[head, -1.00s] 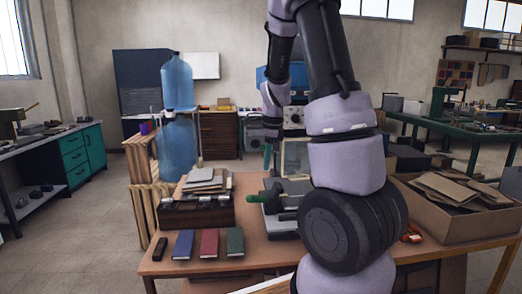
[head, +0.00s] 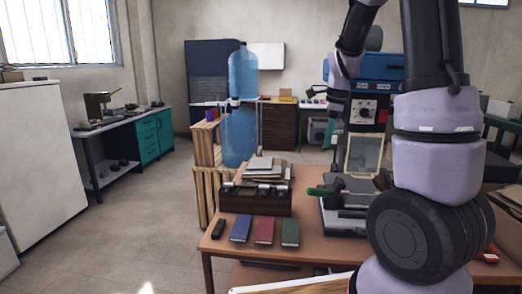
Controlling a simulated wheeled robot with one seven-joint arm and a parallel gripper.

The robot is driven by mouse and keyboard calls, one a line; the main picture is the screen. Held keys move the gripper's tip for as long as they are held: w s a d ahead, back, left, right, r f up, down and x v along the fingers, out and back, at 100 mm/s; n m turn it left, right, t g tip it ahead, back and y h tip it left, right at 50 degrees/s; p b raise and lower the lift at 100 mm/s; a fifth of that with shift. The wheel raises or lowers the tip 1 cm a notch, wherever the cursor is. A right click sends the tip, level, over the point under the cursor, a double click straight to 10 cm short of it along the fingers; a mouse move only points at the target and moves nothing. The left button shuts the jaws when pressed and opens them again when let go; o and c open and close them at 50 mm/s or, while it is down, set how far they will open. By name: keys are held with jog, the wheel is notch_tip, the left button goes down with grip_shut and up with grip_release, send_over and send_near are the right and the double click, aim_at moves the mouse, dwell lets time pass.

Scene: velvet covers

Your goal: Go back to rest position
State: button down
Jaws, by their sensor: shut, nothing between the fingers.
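My arm rises through the right part of the head view, bends over near the top edge and hangs down again to my gripper (head: 334,140). The gripper points downward above the far side of the wooden table (head: 215,247), in front of the blue machine. It is shut and nothing shows between its small, dark fingers. It looks apart from the things on the table.
Blue, red and green books (head: 264,231) lie along the table's near edge. Behind them stands a dark box (head: 255,202) with papers on top. A grey device with a green handle (head: 320,191) sits beside my arm. Open floor (head: 120,235) lies left, before a white cabinet (head: 38,160).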

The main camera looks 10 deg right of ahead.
jog(key=s+a+r+n+t, duration=0.2)
jog(key=s+a+r+n, duration=0.2)
jog(key=s+r+n, duration=0.3)
jog(key=s+a+r+n+t+y, duration=0.1)
jog(key=s+a+r+n+t, duration=0.2)
jog(key=s+r+n, duration=0.4)
jog(key=s+a+n, duration=0.1)
jog(key=s+n, duration=0.2)
jog(key=s, duration=0.3)
jog(key=shift+s+r+n+t, duration=0.2)
jog(key=shift+n+t, duration=0.1)
jog(key=shift+n, duration=0.1)
